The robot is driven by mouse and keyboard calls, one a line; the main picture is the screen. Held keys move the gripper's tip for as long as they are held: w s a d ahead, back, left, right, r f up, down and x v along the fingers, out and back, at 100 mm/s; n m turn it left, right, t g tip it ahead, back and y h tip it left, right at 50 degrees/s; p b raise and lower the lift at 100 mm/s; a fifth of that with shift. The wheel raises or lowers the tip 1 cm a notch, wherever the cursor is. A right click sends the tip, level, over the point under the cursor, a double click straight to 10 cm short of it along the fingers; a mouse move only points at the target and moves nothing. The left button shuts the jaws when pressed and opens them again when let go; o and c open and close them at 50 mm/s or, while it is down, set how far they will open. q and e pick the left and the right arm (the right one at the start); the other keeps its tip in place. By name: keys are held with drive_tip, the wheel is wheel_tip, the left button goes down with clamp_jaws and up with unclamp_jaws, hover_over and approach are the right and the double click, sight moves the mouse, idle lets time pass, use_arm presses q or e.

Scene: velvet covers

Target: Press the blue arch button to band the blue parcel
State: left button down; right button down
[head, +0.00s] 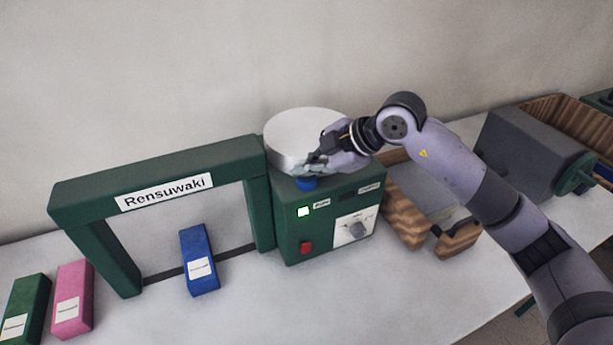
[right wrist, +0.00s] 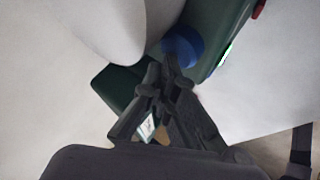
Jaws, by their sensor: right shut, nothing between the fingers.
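The blue button (head: 306,184) is a short round knob on top of the green control box of the arch machine. It also shows in the right wrist view (right wrist: 183,46), just beyond my fingertips. The green arch (head: 160,172) carries a "Rensuwaki" label. The blue parcel (head: 198,250), with a white label, lies under the arch opening. My right gripper (head: 312,160) is shut and empty, just above the blue button; in the right wrist view its fingertips (right wrist: 166,70) are close to the button, and I cannot tell whether they touch. My left gripper is not in view.
A white drum (head: 290,140) sits atop the box, close behind my gripper. Pink (head: 72,285) and green (head: 30,295) parcels stand left.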

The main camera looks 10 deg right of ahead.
sight(307, 180)
drive_tip(key=shift+f, duration=0.35)
idle(0.3)
drive_tip(key=shift+r, duration=0.15)
drive_tip(key=shift+r+p, duration=0.6)
drive_tip(key=shift+r, duration=0.2)
wheel_tip(307, 180, up, 5)
drive_tip(key=p, duration=0.4)
drive_tip(key=shift+r, duration=0.1)
drive_tip(key=shift+d, duration=0.1)
idle(0.5)
